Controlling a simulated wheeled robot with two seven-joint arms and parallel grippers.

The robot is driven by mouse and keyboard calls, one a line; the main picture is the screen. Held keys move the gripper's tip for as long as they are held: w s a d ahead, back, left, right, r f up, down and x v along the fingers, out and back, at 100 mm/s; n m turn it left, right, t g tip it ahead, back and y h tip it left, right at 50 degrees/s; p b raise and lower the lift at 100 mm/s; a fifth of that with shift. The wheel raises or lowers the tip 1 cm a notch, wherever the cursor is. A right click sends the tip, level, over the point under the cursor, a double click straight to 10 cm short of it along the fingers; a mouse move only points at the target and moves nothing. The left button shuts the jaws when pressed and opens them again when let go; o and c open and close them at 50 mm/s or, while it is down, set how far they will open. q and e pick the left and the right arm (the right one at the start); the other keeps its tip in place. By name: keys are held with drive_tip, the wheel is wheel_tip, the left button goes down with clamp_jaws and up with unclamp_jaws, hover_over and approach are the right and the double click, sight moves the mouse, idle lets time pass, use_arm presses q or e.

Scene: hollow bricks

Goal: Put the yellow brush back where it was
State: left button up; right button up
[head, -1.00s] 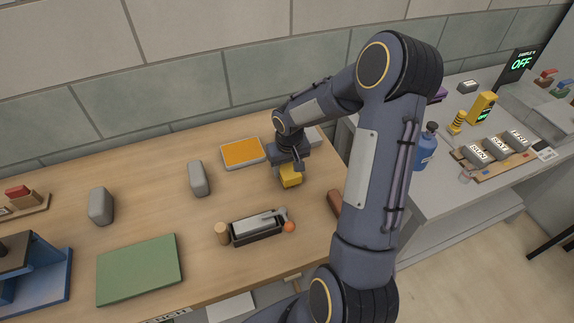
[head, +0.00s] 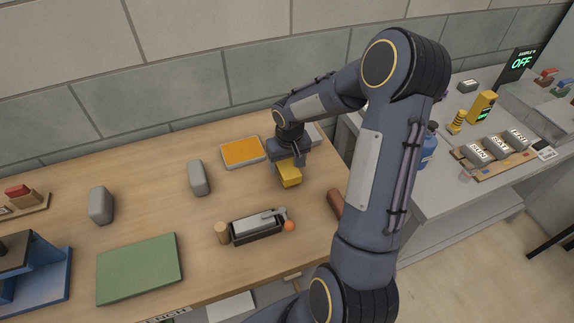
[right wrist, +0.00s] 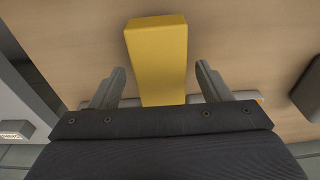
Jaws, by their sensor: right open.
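The yellow brush (head: 289,174) shows as a yellow block near the right end of the wooden bench, just in front of the orange-topped tray; no bristles are visible. My right gripper (head: 288,160) is over its rear part and hides some of it. In the right wrist view the brush (right wrist: 157,55) lies lengthwise between the two fingers of the right gripper (right wrist: 160,68), with a gap on each side. The gripper is open and the fingers do not touch it. My left gripper is not in view.
The orange-topped tray (head: 243,152) is close on the left. A grey block (head: 198,178) stands further left. The bench surface around the brush is mostly clear.

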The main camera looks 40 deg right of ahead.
sight(289, 169)
wheel_tip(289, 169, up, 10)
drive_tip(key=s, duration=0.1)
drive_tip(key=s+a+r+n+t+y, duration=0.1)
drive_tip(key=s+a+r+t+y, duration=0.1)
drive_tip(key=s+a, duration=0.6)
drive_tip(key=s+a+r+n+t+y, duration=0.1)
drive_tip(key=s+a+r+t+y, duration=0.1)
drive_tip(key=s+a, duration=0.6)
drive_tip(key=s+r, duration=0.1)
drive_tip(key=s, duration=0.2)
drive_tip(key=shift+s+a+r+b, duration=0.2)
drive_tip(key=shift+s+a+b, duration=0.05)
drive_tip(key=shift+a+b, duration=0.1)
